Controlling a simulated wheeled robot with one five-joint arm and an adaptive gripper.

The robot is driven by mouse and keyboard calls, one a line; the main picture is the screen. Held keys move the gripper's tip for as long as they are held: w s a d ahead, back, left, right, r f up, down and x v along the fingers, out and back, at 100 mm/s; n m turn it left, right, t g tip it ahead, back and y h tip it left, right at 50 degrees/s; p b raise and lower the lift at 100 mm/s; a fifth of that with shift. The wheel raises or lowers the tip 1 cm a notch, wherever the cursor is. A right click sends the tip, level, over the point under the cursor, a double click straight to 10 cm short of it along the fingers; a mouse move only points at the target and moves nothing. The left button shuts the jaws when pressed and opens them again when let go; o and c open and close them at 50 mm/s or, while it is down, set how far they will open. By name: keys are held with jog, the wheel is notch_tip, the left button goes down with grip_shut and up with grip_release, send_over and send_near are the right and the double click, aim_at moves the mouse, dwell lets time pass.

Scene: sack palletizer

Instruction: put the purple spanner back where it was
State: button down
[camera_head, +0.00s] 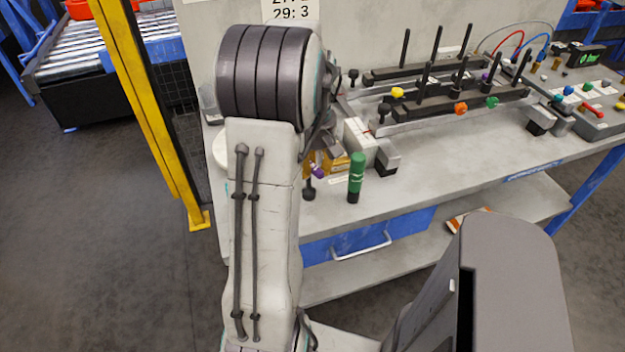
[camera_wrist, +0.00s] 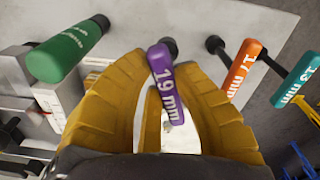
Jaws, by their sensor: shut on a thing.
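The purple spanner (camera_wrist: 166,85), marked 19 mm, has a purple handle and a dark end. It sits between the yellow fingers of my gripper (camera_wrist: 160,100) in the wrist view, and the gripper is shut on it. In the head view, a bit of the purple handle (camera_head: 318,172) shows beside my arm, just above the front of the bench. My arm hides most of the gripper there. An orange spanner (camera_wrist: 242,72) marked 17 mm and a teal spanner (camera_wrist: 297,80) are to the right in the wrist view.
Racks with upright black pegs (camera_head: 450,100) and coloured knobs are further back. A control box (camera_head: 590,100) stands at the right. Bare bench top (camera_head: 450,155) lies front right.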

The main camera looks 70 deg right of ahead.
aim_at(314, 191)
jog(key=shift+f, duration=2.15)
jog(key=shift+f, duration=0.1)
jog(key=shift+f, duration=0.15)
jog(key=c, duration=1.1)
grip_release()
jog(key=shift+c, duration=0.2)
jog(key=shift+r, duration=0.2)
notch_tip(314, 191, up, 10)
jog(key=shift+f, duration=0.25)
jog(key=shift+a+r+b, duration=0.1)
jog(key=shift+r+b, duration=0.25)
jog(key=shift+r, duration=0.95)
